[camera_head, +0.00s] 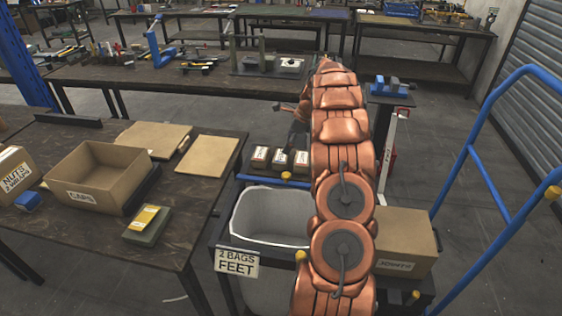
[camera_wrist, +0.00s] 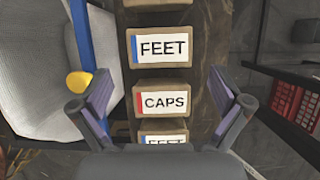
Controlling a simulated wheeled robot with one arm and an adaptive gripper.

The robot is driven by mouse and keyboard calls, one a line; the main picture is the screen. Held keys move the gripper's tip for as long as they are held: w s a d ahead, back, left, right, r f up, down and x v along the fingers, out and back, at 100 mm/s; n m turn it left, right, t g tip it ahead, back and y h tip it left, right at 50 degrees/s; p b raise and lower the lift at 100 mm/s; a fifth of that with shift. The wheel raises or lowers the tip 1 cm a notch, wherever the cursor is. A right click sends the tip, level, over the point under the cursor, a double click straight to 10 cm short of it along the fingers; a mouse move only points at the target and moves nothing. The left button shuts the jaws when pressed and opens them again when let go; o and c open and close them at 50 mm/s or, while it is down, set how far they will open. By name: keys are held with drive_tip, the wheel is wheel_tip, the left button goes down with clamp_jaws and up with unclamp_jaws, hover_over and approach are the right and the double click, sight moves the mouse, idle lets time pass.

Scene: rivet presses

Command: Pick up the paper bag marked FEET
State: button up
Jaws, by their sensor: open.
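In the wrist view, a paper bag marked FEET (camera_wrist: 161,48) with a blue stripe lies ahead of my gripper. Below it in the picture is a bag marked CAPS (camera_wrist: 163,101) with a red stripe, between my open fingers. A second bag marked FEET (camera_wrist: 163,138) is partly hidden behind the gripper body. My gripper (camera_wrist: 160,92) is open and empty, above the row of bags. In the head view, small bags stand in a row, one of them here (camera_head: 260,156), their labels too small to read. The gripper is mostly hidden behind my copper arm there.
A white tub (camera_head: 272,213) sits on a cart beside the bags, with a sign reading 2 BAGS FEET (camera_head: 237,262). A brown carton (camera_head: 405,240) stands right of my arm. A table with an open CAPS box (camera_head: 97,180) is at left. A blue-railed trolley (camera_head: 470,150) stands at right.

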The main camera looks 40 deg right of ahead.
sight(281, 156)
drive_tip(key=shift+p+x, duration=1.25)
drive_tip(key=shift+x, duration=2.4)
drive_tip(key=shift+s, duration=0.1)
drive_tip(key=shift+c, duration=0.3)
drive_tip(key=c, duration=0.8)
